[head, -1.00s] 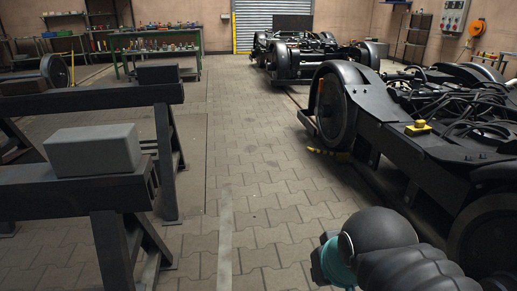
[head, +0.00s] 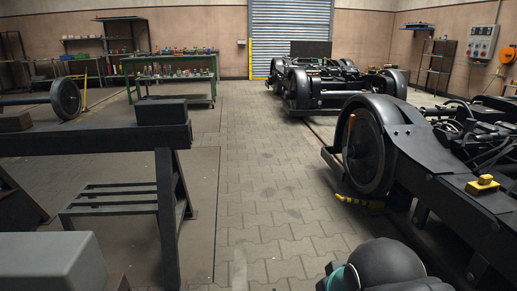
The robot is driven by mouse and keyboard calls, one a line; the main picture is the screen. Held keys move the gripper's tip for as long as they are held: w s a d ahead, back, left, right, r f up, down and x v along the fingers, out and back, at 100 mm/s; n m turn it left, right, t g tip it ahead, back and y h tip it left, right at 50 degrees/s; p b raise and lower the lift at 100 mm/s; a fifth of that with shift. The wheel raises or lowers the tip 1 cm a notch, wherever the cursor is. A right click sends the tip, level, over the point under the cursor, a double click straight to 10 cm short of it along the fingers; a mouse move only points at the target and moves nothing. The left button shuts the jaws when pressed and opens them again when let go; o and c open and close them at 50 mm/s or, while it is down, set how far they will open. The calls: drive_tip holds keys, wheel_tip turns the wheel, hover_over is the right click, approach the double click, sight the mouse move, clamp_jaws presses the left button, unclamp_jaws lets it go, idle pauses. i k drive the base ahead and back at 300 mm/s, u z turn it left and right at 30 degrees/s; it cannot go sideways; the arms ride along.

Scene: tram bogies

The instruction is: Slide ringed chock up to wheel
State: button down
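The nearest bogie (head: 437,171) stands at the right, with a large dark wheel (head: 365,152) at its near left end. A low yellow thing (head: 358,203) lies on the floor by the foot of this wheel. It may be the chock, but it is too small to make out a ring, and I cannot tell whether it touches the wheel. A rounded dark joint of my arm with a teal band shows at the bottom right. My gripper is out of the picture.
A yellow block (head: 482,185) sits on the bogie frame. Dark trestles (head: 90,142) and a grey block (head: 48,262) stand at the left. Another bogie (head: 330,85) and a green bench (head: 172,68) are farther back. The paved floor (head: 255,195) between is clear.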

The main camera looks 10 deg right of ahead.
sight(376, 206)
drive_tip(key=i, duration=3.1)
drive_tip(key=z, duration=2.35)
